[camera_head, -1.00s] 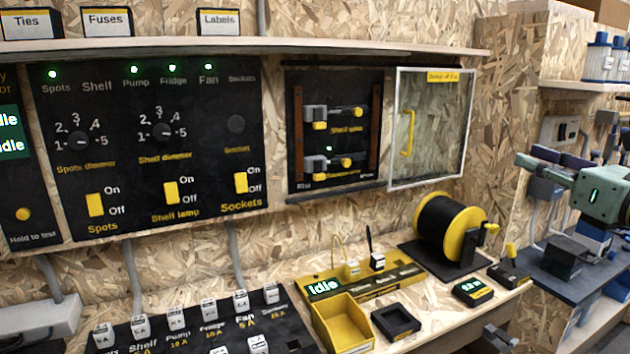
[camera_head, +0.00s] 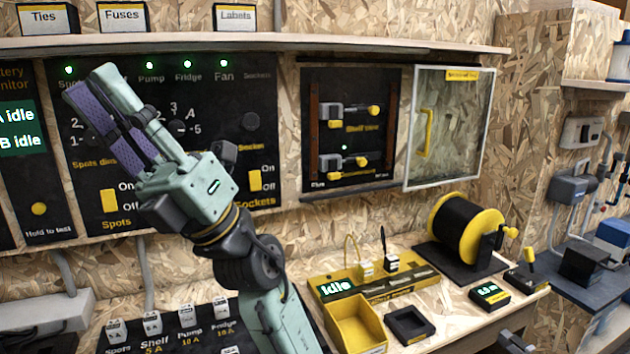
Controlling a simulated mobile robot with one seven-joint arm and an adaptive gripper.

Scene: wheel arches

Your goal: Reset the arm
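My gripper (camera_head: 90,84) is in front of the left part of the black switch panel (camera_head: 262,222), on my pale green arm that rises from the bottom of the picture. Its fingers point up and to the left, a pale green finger and a purple-faced one side by side. From this angle I cannot tell whether they are open or shut. I see nothing held between them. The gripper and wrist cover the shelf lamp switch and parts of the dimmer knobs. I cannot tell whether the gripper touches the panel.
A shelf (camera_head: 300,42) with labelled boxes runs above the panel. The glass door (camera_head: 455,130) of the breaker cabinet (camera_head: 350,95) stands open to the right. On the bench are a yellow tray (camera_head: 358,325), a black holder (camera_head: 408,325) and a cable reel (camera_head: 468,232).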

